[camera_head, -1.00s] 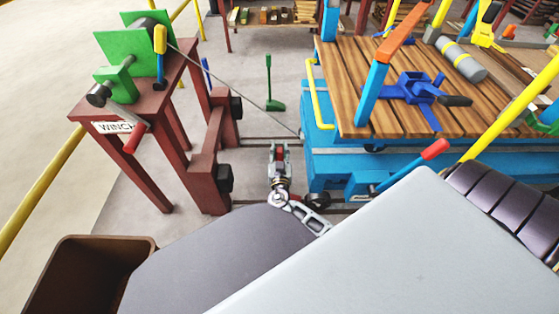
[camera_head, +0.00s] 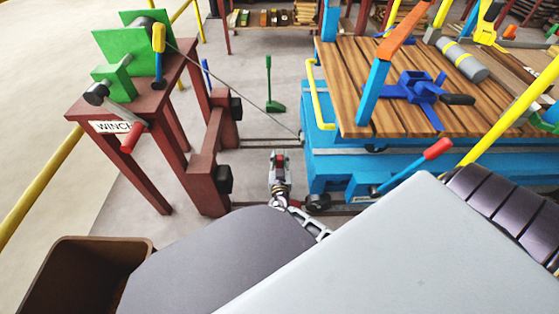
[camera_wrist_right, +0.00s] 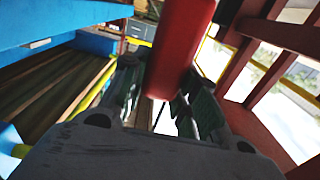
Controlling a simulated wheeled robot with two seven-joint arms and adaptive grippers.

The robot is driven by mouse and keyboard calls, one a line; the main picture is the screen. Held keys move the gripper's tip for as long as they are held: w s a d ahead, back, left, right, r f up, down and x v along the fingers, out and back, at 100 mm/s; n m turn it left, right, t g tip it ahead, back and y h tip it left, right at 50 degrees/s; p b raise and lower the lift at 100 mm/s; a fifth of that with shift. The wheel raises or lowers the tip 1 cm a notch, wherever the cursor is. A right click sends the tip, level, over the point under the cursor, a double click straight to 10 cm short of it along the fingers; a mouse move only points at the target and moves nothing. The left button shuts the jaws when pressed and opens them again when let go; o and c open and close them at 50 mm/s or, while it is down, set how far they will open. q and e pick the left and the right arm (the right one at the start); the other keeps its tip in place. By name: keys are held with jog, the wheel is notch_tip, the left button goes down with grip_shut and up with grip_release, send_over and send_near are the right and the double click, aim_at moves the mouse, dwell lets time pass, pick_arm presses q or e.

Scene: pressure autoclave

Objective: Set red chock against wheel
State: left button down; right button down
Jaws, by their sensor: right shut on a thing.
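The red chock (camera_head: 280,160) is held between the fingers of my right gripper (camera_head: 279,162), which is shut on it. In the right wrist view the chock (camera_wrist_right: 180,45) is a long red block reaching up between the green-grey fingertips (camera_wrist_right: 160,95). In the head view only a small part of it shows. A dark wheel (camera_head: 317,202) shows at the low left corner of the blue cart (camera_head: 330,165), right of and nearer than my gripper. A gap shows between chock and wheel. My arm covers part of the floor there. My left gripper is not in view.
The red winch stand (camera_head: 205,165) with a green winch (camera_head: 130,50) stands on the left, its cable running to the cart. A lever with a red grip (camera_head: 437,149) sticks out from the cart. A brown bin (camera_head: 85,270) is at lower left. Rails (camera_head: 265,140) cross the floor.

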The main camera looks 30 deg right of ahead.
dwell(0.5)
jog(key=c, duration=1.1)
grip_release()
jog(key=shift+f, duration=0.1)
jog(key=shift+p+v, duration=0.6)
jog(key=shift+v, duration=3.15)
